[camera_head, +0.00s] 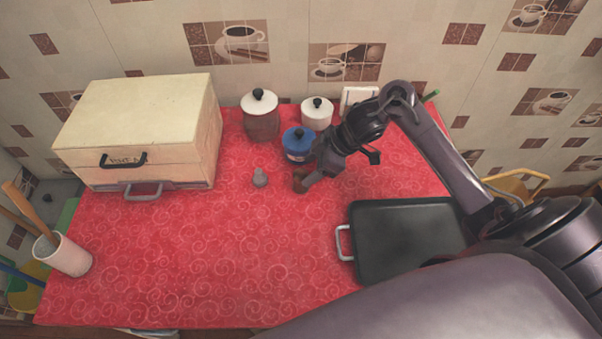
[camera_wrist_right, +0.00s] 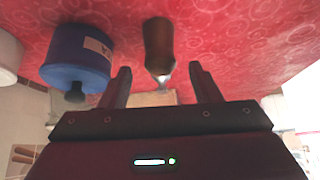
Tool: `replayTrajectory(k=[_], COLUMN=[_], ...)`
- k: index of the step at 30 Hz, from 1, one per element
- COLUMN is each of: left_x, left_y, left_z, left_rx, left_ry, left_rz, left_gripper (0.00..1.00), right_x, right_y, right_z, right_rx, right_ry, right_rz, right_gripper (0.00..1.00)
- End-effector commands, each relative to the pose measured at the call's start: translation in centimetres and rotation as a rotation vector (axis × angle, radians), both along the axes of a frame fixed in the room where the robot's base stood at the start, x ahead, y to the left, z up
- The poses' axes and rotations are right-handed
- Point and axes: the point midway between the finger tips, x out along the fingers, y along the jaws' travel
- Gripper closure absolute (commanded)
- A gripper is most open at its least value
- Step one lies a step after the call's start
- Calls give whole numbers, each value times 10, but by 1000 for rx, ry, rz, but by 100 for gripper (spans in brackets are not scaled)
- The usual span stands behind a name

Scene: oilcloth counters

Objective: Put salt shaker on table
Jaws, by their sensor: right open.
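In the right wrist view the brown shaker (camera_wrist_right: 158,42) has a metallic tip and shows ahead of the gap between the fingers of my right gripper (camera_wrist_right: 162,85). The fingers are open, with no grasp visible. My left gripper is not in view.
A blue canister (camera_head: 297,145) stands close behind the right gripper. White-lidded jars (camera_head: 262,118) stand at the back. A wooden box (camera_head: 140,130) is at the back left, a utensil cup (camera_head: 68,257) at the left, a dark tray (camera_head: 405,240) at the right. The front middle is clear.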

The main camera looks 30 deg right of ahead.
Motion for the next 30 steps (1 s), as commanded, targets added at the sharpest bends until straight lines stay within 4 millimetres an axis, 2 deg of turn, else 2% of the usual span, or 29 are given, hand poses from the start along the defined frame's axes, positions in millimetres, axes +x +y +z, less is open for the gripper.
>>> replayTrajectory(k=[3,9,30], left_x=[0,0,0], left_y=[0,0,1], left_z=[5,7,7], left_rx=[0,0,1], left_ry=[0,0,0], left_rz=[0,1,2], left_gripper=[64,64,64], right_x=[-7,-14,-16], right_y=[-12,-21,-23], right_z=[21,40,44], right_rx=[-7,-2,0], right_ry=[0,1,1], right_rz=[1,1,1], right_gripper=[43,43,43])
